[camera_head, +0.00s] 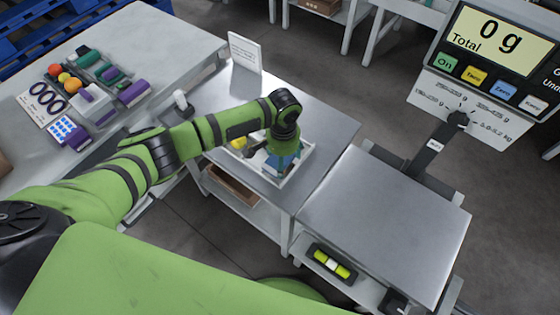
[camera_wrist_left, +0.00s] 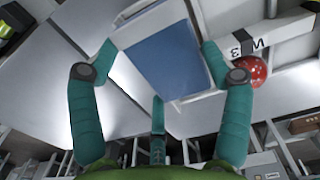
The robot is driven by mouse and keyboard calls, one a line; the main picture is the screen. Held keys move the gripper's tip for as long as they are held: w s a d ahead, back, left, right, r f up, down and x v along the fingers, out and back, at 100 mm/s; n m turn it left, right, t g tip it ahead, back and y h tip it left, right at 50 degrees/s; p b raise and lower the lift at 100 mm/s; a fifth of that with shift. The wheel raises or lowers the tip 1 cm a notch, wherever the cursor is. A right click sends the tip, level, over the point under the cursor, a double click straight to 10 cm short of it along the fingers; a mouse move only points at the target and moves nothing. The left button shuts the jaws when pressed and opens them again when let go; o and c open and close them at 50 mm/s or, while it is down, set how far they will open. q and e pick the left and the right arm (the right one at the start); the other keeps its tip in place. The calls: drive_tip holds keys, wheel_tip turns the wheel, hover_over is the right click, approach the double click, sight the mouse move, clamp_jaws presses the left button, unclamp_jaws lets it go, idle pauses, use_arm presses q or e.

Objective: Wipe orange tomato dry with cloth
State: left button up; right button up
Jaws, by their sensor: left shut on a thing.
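My left gripper (camera_wrist_left: 160,75) is shut on a flat blue and white piece (camera_wrist_left: 170,62) that looks like the cloth. It spans the space between the teal fingers in the left wrist view. In the head view the gripper (camera_head: 280,165) points down over a white-rimmed tray (camera_head: 299,172) on the metal table, and the arm hides part of the tray. My right gripper is not in view.
A yellow round thing (camera_head: 239,143) shows in the tray. A red round thing (camera_wrist_left: 253,70) is right of the fingers in the left wrist view. A white sign (camera_head: 245,52) stands behind the tray. A scale display (camera_head: 498,38) reads 0 g; the steel plate (camera_head: 385,220) is bare.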

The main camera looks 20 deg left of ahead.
use_arm(q)
drive_tip(key=shift+w+f, duration=0.2)
drive_tip(key=shift+f, duration=0.05)
drive_tip(key=shift+w+r, duration=0.1)
drive_tip(key=shift+r, duration=0.15)
wheel_tip(320, 180, up, 7)
drive_tip(key=p, duration=0.8)
drive_tip(key=shift+w+d, duration=0.1)
idle(0.5)
